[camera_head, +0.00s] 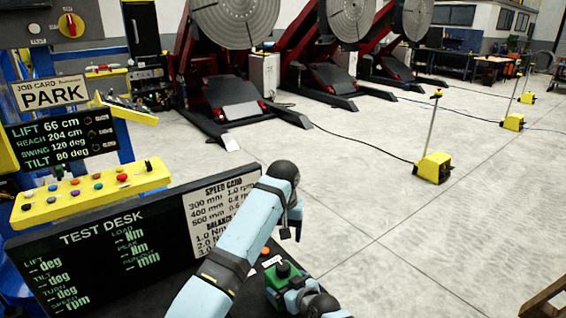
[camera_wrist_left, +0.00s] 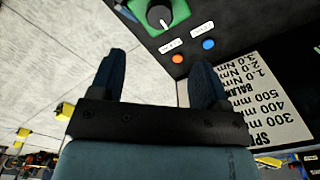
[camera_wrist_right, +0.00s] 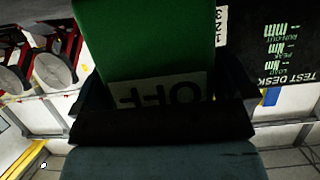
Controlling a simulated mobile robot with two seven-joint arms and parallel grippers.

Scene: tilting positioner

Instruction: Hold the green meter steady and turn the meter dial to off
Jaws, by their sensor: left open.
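The green meter (camera_head: 283,279) is at the bottom centre of the head view, with a black dial (camera_wrist_left: 160,14) on its face. A white pointer line shows on the dial. My right gripper (camera_head: 300,297) is at the meter, with its fingers on either side of the green body (camera_wrist_right: 145,45); an OFF label, upside down, shows between them. They appear shut on it. My left gripper (camera_head: 291,226) is above and beyond the meter. In the left wrist view its fingers (camera_wrist_left: 158,65) are apart and empty, with the dial beyond the tips.
The black test desk (camera_head: 95,258) with its text panel stands to the left. An orange button (camera_wrist_left: 177,56) and a blue button (camera_wrist_left: 208,44) are beside the meter. A yellow button box (camera_head: 95,190) is at left. Floor to the right is open, with a yellow pedal stand (camera_head: 433,167).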

